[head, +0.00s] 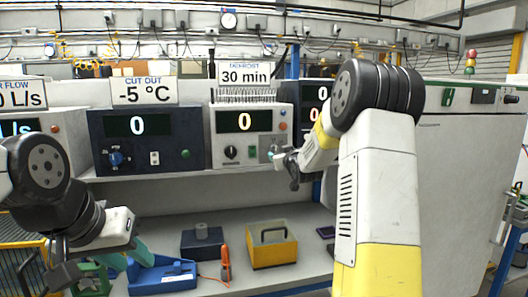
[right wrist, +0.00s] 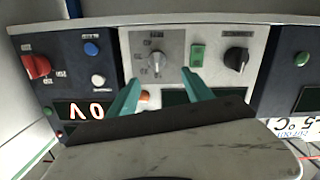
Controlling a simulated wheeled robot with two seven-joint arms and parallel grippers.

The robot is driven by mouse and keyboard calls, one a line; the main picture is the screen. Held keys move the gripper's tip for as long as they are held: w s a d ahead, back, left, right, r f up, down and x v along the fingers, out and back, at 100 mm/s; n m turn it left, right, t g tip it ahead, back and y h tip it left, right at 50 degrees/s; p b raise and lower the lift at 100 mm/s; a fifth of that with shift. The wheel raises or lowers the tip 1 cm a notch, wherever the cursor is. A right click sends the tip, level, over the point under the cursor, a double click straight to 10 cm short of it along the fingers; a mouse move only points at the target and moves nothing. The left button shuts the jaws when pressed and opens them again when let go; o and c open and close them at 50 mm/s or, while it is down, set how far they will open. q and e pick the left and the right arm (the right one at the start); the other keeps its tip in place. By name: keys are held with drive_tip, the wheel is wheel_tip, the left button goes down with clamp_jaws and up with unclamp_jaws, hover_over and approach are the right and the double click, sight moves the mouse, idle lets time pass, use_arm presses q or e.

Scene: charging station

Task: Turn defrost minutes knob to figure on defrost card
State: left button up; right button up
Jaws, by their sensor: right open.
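I cannot read which knob is labelled for minutes. My right gripper (right wrist: 160,88) is open, its teal fingers apart in front of the grey knob and not closed on it. It partly hides that knob in the head view. My left gripper (head: 128,256) appears open and empty, low over the bench.
A dark blue unit (head: 180,130) with the -5 °C card (head: 145,91) stands to the left. On the lower bench are a blue case (head: 162,278), a yellow box (head: 272,254), an orange tool (head: 225,264) and a dark block (head: 202,244). A white cabinet (head: 465,190) stands right.

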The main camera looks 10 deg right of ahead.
sight(276, 150)
drive_tip(key=shift+t, duration=0.5)
drive_tip(key=w, duration=0.6)
drive_tip(key=w+f, duration=0.1)
drive_tip(key=w, duration=0.3)
drive_tip(key=shift+d+f, duration=0.1)
drive_tip(key=shift+d, duration=0.05)
clamp_jaws()
